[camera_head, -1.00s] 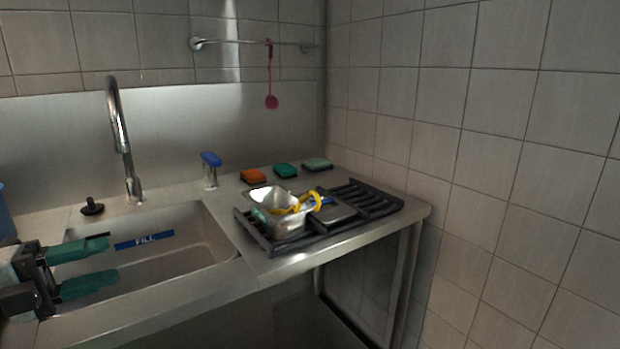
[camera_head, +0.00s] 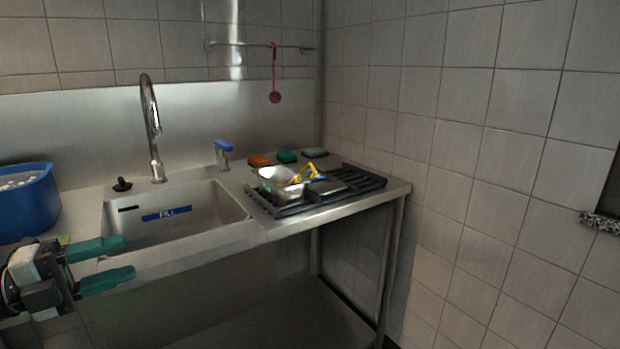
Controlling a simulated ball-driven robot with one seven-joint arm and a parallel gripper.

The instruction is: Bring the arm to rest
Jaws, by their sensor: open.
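My gripper (camera_head: 130,258) is at the lower left of the head view. Its two green fingers point right and stand apart, with nothing between them. It is in front of the steel sink (camera_head: 225,212), near the counter's front edge. The rest of my arm is out of view to the left.
A blue tub (camera_head: 28,212) with white things stands left of the sink. The tap (camera_head: 153,130) rises behind the sink. A dark rack (camera_head: 345,190) to the right holds a metal container (camera_head: 277,184) with yellow and blue items. Sponges (camera_head: 287,156) lie behind it.

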